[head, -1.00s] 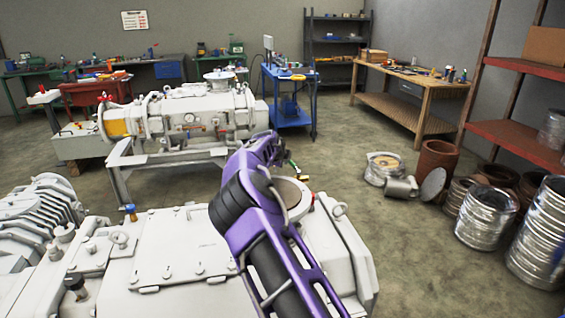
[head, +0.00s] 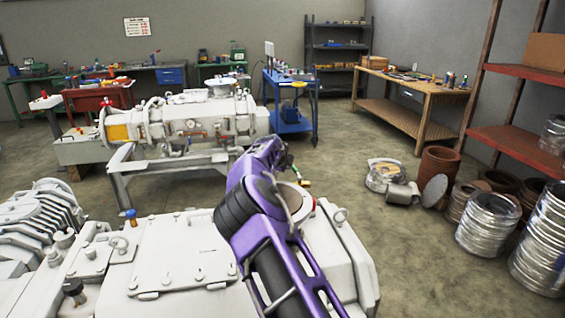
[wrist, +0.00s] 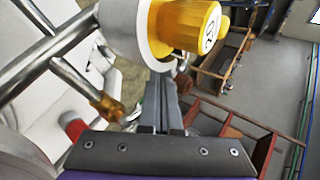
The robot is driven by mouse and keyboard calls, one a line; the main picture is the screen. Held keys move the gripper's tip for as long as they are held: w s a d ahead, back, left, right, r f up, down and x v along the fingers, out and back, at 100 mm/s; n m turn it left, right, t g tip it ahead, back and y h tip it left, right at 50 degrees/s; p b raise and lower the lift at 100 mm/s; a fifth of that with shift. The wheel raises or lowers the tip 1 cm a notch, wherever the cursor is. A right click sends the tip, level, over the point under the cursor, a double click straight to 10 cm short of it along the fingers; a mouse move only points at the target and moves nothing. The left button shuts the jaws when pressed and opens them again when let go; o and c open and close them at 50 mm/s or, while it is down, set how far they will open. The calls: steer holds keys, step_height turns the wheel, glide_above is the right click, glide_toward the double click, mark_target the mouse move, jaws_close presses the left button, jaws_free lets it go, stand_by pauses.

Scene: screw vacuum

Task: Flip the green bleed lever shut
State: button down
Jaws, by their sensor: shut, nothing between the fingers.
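A small green part with a yellow or brass bit beside it, likely the green bleed lever (head: 304,183), shows just right of my purple arm in the head view, beyond the near white pump. It is too small to tell its angle. A brass fitting (wrist: 107,106) on a steel pipe is left of the fingers. I cannot make out the green lever in the wrist view. My arm hides much of the work spot in the head view.
The near white pump (head: 170,255) fills the lower head view. Behind it stands another white pump (head: 215,120) on a frame. A blue cart (head: 290,118), a wooden bench (head: 415,90) and metal drums (head: 488,225) stand around.

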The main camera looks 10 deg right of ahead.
steer(key=v, duration=1.7)
steer(key=shift+b, duration=0.3)
steer(key=shift+r, duration=0.15)
